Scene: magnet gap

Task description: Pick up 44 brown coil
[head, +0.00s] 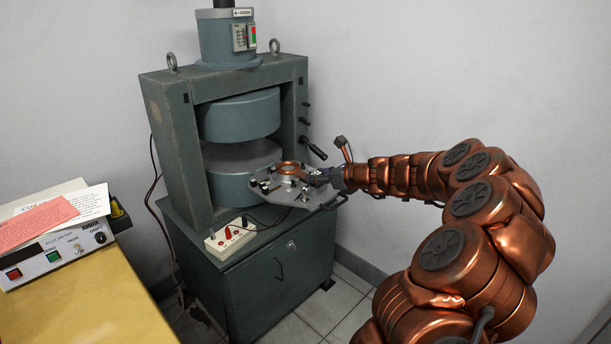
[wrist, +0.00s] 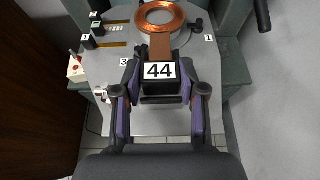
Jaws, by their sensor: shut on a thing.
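The brown coil (wrist: 160,17) is a copper-coloured ring on a brown stem with a black block marked 44 (wrist: 160,71). It is at the top middle of the wrist view, over a grey plate (wrist: 130,123). In the head view the coil (head: 288,168) shows as a small ring over the plate in front of the magnet. My gripper (wrist: 160,90) is shut on the black block, one finger on each side. In the head view my gripper (head: 325,177) is at the plate's right side. I cannot tell whether the coil touches the plate.
The magnet (head: 240,115), with two round poles and a gap, stands behind the plate on a green cabinet (head: 245,285). Small black blocks (wrist: 98,27) sit on the plate's left. A white socket box (head: 230,238) is at the cabinet's front. A flux meter (head: 62,256) stands on a yellow table (head: 90,315).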

